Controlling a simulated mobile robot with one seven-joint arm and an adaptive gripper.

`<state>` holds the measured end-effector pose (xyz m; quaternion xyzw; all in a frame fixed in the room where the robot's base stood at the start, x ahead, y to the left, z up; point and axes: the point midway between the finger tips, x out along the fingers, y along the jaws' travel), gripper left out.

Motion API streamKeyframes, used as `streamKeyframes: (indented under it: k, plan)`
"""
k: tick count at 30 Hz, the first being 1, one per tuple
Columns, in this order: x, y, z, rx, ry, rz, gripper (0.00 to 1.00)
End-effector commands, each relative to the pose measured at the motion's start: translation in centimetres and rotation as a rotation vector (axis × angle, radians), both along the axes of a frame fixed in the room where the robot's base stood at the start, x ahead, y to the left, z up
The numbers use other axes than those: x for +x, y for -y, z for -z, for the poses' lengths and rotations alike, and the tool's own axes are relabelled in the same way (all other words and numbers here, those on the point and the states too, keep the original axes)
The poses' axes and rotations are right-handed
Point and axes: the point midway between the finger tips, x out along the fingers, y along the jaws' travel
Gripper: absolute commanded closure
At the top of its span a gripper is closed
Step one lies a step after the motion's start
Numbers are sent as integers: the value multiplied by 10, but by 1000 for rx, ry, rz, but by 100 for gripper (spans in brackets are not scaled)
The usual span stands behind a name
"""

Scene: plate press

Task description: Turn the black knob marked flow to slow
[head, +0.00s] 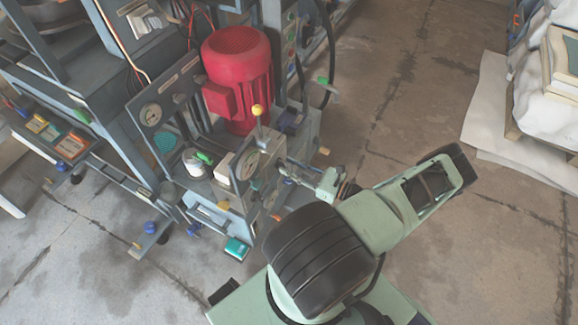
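The black knob marked flow cannot be made out; it is too small or hidden at this distance. The press's hydraulic unit (230,190) stands left of my arm, with a red motor (238,70) on top. A round gauge (249,166) and a yellow-tipped lever (257,110) are on its near right side. My gripper (288,169) appears as a small grey metal end just right of this gauge, partly hidden among the machine's parts. Whether it touches anything cannot be told. Its fingers are too small to show whether they are open or shut.
Another gauge (150,115) sits on the upright panel, left of the motor. A small teal box (237,249) is low beside the unit. Blue-grey press framing (120,140) fills the left. White-wrapped goods on a pallet (545,90) stand at right. Concrete floor between is clear.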

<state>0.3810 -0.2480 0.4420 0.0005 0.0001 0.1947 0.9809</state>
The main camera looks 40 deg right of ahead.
Motion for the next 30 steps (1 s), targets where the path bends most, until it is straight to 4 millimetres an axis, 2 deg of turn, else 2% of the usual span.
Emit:
streamKeyframes:
  k: [4,11,12,19,30]
  plan:
    - [8,-3,0,0,0,-1,73]
    - [8,-4,0,0,-1,0,73]
    - [8,-4,0,0,-1,0,74]
    - [8,-4,0,-1,-1,-1,100]
    - [8,-4,0,-21,7,-1,100]
